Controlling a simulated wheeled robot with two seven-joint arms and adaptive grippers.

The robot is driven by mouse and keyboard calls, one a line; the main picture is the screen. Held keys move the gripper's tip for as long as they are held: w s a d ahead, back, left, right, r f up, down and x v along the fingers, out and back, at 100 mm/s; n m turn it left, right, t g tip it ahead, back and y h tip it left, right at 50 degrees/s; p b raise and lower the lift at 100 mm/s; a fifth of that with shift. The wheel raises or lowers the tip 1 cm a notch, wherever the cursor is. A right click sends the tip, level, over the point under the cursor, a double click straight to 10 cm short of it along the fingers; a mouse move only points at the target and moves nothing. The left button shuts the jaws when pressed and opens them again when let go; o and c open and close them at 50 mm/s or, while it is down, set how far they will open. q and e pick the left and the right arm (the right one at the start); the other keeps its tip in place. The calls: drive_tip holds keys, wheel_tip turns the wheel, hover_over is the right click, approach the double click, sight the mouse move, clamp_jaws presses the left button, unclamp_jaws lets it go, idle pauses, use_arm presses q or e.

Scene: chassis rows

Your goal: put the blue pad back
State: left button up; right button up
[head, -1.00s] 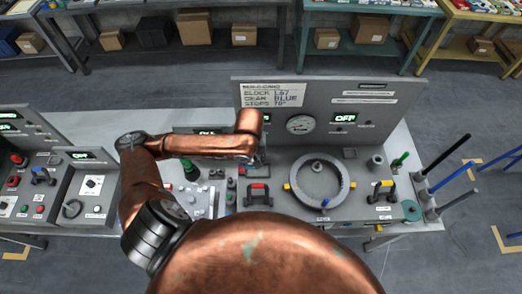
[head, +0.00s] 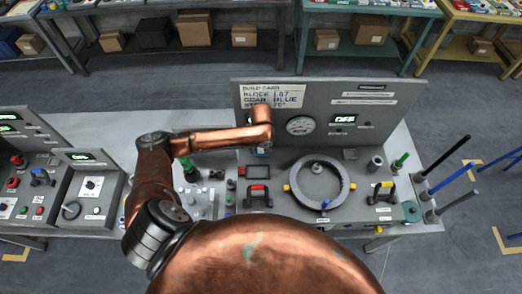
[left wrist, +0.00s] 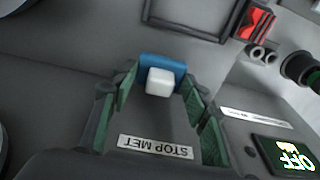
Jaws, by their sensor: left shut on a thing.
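The blue pad (left wrist: 163,65) shows in the left wrist view between the fingertips of my left gripper (left wrist: 160,88), with a white block-shaped part on its near side. The gripper is shut on it, its green-lined fingers on either side. In the head view my left gripper (head: 261,150) is at the foot of the upright panel, left of the round gauge. Only a small bit of blue shows there; the arm hides most of it. I cannot tell whether the pad touches the bench surface. My right gripper is not in view.
A grey ring (head: 320,185) with yellow and blue parts lies right of the gripper. The upright panel (head: 390,115) rises behind.

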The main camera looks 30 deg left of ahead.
sight(261, 155)
use_arm(q)
drive_tip(key=shift+f, duration=0.65)
drive_tip(key=o, duration=1.2)
drive_tip(key=shift+f, duration=0.1)
drive_tip(key=shift+o, duration=0.2)
wheel_tip(261, 155, up, 12)
drive_tip(key=s, duration=0.1)
drive_tip(key=shift+d, duration=0.45)
drive_tip(key=shift+s, duration=0.1)
